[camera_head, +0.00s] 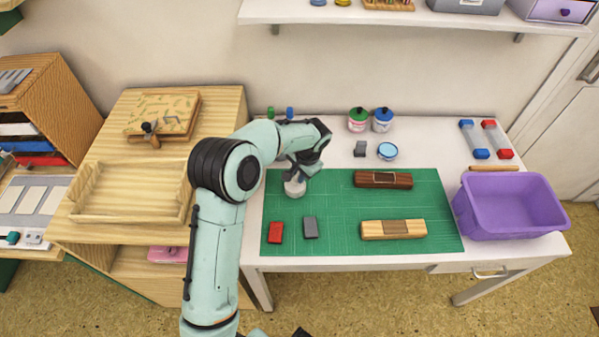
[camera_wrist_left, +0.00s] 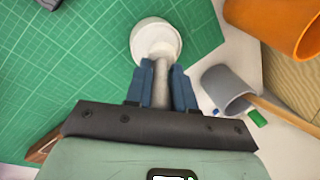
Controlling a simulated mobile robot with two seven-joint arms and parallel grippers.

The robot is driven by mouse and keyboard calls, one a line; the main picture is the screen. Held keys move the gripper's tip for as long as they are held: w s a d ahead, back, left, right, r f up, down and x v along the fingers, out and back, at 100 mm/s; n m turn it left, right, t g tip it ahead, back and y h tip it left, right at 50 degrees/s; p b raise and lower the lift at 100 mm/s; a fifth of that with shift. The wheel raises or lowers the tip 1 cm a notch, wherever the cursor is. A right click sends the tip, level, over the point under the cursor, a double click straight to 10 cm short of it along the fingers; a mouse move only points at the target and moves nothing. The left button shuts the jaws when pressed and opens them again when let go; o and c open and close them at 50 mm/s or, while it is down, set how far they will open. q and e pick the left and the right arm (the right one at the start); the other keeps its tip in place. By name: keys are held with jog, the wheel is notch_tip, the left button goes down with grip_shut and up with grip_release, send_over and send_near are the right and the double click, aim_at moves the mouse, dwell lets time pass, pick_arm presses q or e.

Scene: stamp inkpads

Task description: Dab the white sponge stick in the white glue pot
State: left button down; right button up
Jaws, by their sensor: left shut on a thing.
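The white glue pot (camera_head: 294,188) stands upright on the green mat's left part. In the left wrist view the white pot (camera_wrist_left: 153,34) is just beyond my fingertips. My left gripper (camera_head: 303,167) is right above the pot. It also shows in the left wrist view (camera_wrist_left: 160,82), shut on the pale sponge stick (camera_wrist_left: 161,88). The stick points towards the pot and its far end overlaps the pot in that view. I cannot tell whether the tip touches the inside. In the head view the gripper hides the stick.
The green mat (camera_head: 340,222) also holds a red inkpad (camera_head: 275,232), a grey one (camera_head: 310,227), a dark wooden block (camera_head: 383,180) and a light one (camera_head: 393,229). Jars (camera_head: 382,120) stand behind. A purple bin (camera_head: 510,205) is at the right.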

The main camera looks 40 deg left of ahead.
pick_arm(q)
jog(key=shift+f+b, duration=0.4)
jog(key=shift+f, duration=0.25)
pick_arm(e)
jog(key=shift+s+f, duration=0.15)
jog(key=shift+f, duration=0.25)
dwell(0.9)
pick_arm(q)
jog(key=shift+r, duration=0.15)
pick_arm(e)
jog(key=shift+r, duration=0.1)
pick_arm(q)
jog(key=shift+a+r+p+v, duration=0.1)
jog(key=shift+a+p+v, duration=0.15)
jog(key=shift+p+v, duration=0.65)
jog(key=shift+a+r+p+v, duration=0.1)
jog(key=shift+a+p+v, duration=0.25)
jog(key=shift+v, duration=1)
jog(key=shift+a+p+v, duration=0.2)
jog(key=shift+p+v, duration=0.5)
jog(key=shift+v, duration=0.4)
pick_arm(e)
jog(key=w+r, duration=0.1)
jog(key=r, duration=0.1)
jog(key=w+r, duration=0.1)
jog(key=r, duration=0.1)
jog(key=shift+w+r, duration=0.15)
jog(key=shift+w, duration=0.05)
